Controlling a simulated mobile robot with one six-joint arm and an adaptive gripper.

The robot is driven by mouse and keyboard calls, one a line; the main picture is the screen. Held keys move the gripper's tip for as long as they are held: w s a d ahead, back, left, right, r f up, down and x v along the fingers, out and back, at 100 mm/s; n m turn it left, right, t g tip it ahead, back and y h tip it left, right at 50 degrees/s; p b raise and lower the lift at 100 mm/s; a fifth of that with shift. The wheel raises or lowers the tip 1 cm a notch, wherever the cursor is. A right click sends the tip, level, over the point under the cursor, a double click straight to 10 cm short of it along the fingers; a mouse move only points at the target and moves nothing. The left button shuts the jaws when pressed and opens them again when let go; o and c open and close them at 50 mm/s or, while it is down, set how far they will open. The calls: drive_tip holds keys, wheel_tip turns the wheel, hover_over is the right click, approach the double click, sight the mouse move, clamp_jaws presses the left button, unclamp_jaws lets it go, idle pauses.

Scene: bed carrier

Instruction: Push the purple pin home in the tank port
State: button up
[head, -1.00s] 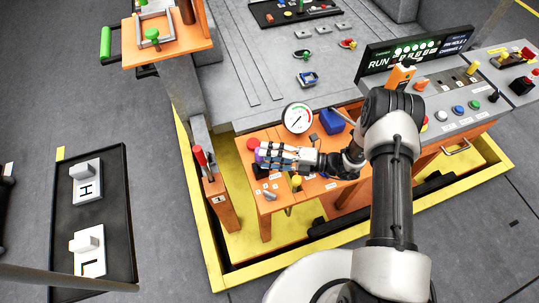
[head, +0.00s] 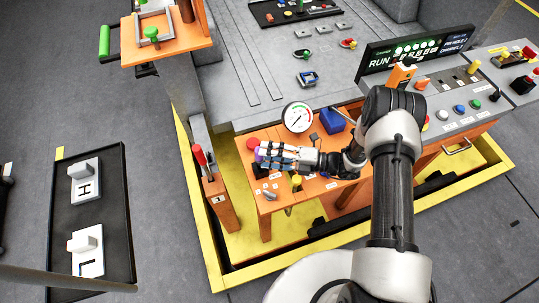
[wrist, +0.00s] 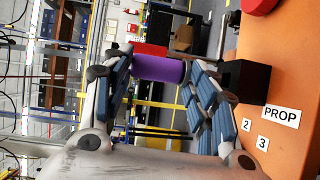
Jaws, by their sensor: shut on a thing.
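The purple pin (wrist: 158,68) is between the fingers of my gripper (wrist: 160,82) in the wrist view, with blue-padded fingers on both sides. A red patch shows along the pin's upper edge; I cannot tell if it belongs to the pin. In the head view my gripper (head: 268,156) lies over the left end of the orange bench (head: 258,197), and only a speck of purple shows at its tips. A black block (wrist: 245,82) stands on the orange surface beside the fingers. The tank port cannot be made out, nor how deep the pin sits.
A red knob (head: 253,144) is just behind my fingertips. A round gauge (head: 298,117) and a blue block (head: 332,121) stand behind my gripper. A yellow knob (head: 296,181) is in front. A red-handled lever (head: 199,155) rises at the left. Labels, one reading PROP (wrist: 281,116), lie nearby.

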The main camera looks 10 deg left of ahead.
drive_tip(key=shift+f, duration=0.15)
drive_tip(key=shift+f+b, duration=0.35)
drive_tip(key=shift+b, duration=0.1)
drive_tip(key=shift+f+b, duration=1.25)
drive_tip(key=shift+f, duration=0.15)
drive_tip(key=shift+f+b, duration=0.1)
drive_tip(key=shift+b, duration=0.35)
idle(1.1)
drive_tip(key=o, duration=1.6)
drive_tip(key=shift+s, duration=0.1)
drive_tip(key=shift+p, duration=0.35)
